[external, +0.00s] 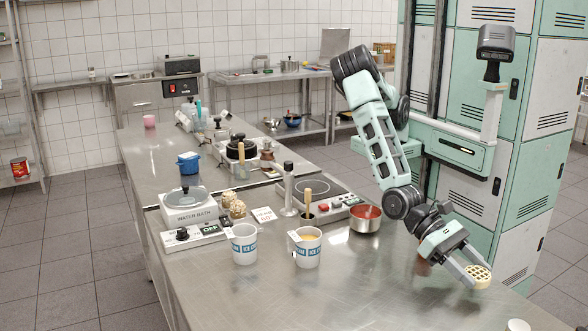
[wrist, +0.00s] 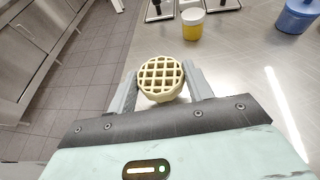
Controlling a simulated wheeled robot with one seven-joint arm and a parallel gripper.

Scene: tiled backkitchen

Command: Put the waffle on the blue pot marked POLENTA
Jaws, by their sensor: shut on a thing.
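The round, pale waffle (external: 478,278) has a grid top and is held between the fingertips of my gripper (external: 472,273), above the right part of the steel counter. In the wrist view, the waffle (wrist: 161,72) sits between both grey fingers of my gripper (wrist: 160,86). A blue lidded pot (wrist: 298,14) shows at the upper right of the wrist view, apart from the gripper. Another small blue pot (external: 188,162) stands on the far counter in the external view. I cannot read a POLENTA mark on either.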

